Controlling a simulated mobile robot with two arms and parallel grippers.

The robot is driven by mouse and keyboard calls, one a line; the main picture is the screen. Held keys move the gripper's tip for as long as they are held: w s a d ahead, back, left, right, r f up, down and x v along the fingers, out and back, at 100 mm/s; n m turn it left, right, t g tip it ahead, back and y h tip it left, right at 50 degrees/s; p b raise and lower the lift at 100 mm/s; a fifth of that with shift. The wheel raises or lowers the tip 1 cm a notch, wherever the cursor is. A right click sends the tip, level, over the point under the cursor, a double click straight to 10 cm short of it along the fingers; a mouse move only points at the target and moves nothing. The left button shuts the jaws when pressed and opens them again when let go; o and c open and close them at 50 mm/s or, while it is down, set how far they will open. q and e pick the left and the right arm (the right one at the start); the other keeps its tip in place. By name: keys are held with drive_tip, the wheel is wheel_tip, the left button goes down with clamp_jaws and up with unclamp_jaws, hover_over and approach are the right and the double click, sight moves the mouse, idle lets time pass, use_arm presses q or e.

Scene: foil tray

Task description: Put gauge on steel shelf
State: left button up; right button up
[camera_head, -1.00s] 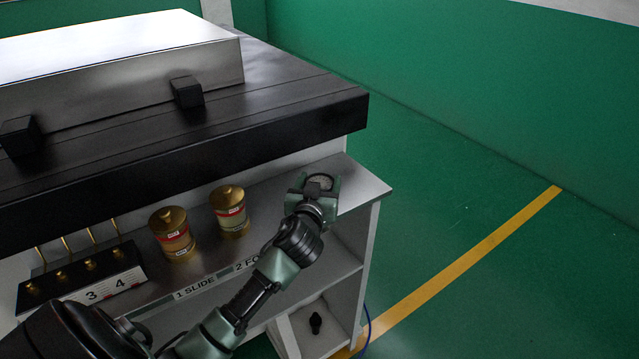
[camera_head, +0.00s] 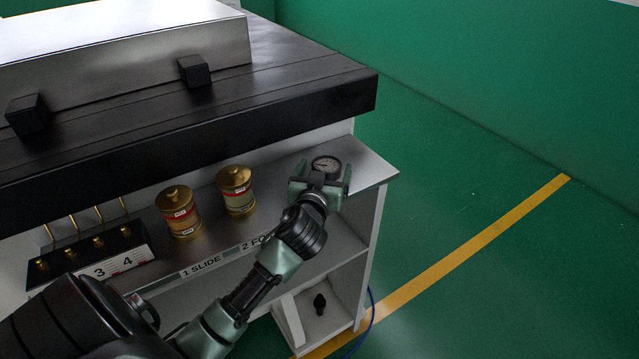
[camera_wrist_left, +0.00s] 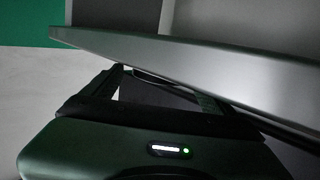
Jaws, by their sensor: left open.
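The gauge (camera_head: 326,165), a round pale dial with a dark rim, is at the right end of the steel shelf (camera_head: 368,170), face up. It appears to rest there. My left gripper (camera_head: 321,178) is open just in front of the gauge, its fingers spread to either side. I cannot tell whether they touch it. In the left wrist view, the open fingers (camera_wrist_left: 165,88) are close below a slanting grey metal slab, and the gauge cannot be made out. My right gripper is not in view.
Two brass-lidded jars (camera_head: 180,212) (camera_head: 236,190) stand left of the gripper on the shelf. A black block with brass knobs (camera_head: 98,249) is farther left. The thick black worktop (camera_head: 200,135) overhangs behind. A black knob (camera_head: 319,304) is in the lower compartment.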

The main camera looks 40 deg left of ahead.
use_arm(q)
drive_tip(key=b+v, duration=0.1)
drive_tip(key=v, duration=0.8)
drive_tip(key=shift+s+d, duration=0.1)
drive_tip(key=shift+s, duration=0.1)
